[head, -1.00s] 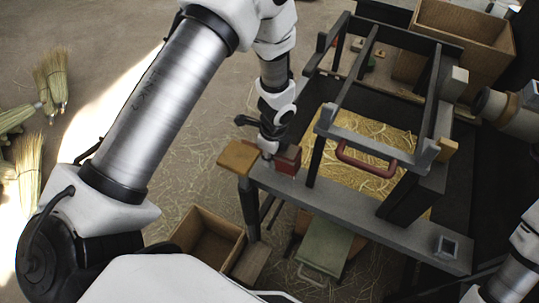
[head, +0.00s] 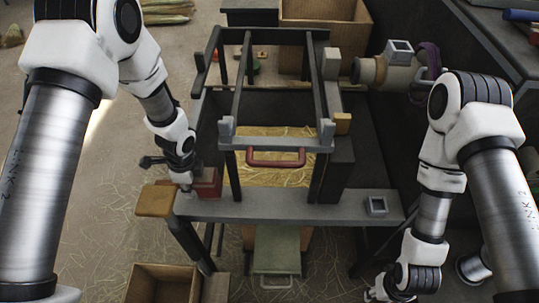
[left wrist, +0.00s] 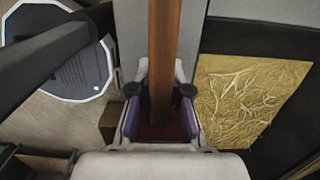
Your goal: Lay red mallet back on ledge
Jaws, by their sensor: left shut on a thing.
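The red mallet (head: 208,184) shows as a red block at the left end of the grey ledge (head: 290,208). I cannot tell whether it touches the ledge. My left gripper (head: 183,185) is at the mallet's left side. In the left wrist view, the gripper (left wrist: 160,110) is shut on the mallet, whose brown wooden handle (left wrist: 164,45) runs up between the fingers; dark red shows below it.
A tan wooden block (head: 155,200) is at the ledge's left end. A dark frame with a red handle (head: 276,162) rises behind the ledge, over straw (head: 270,142). A small grey square cup (head: 376,205) is on the ledge's right. An open wooden box (head: 160,282) stands below left.

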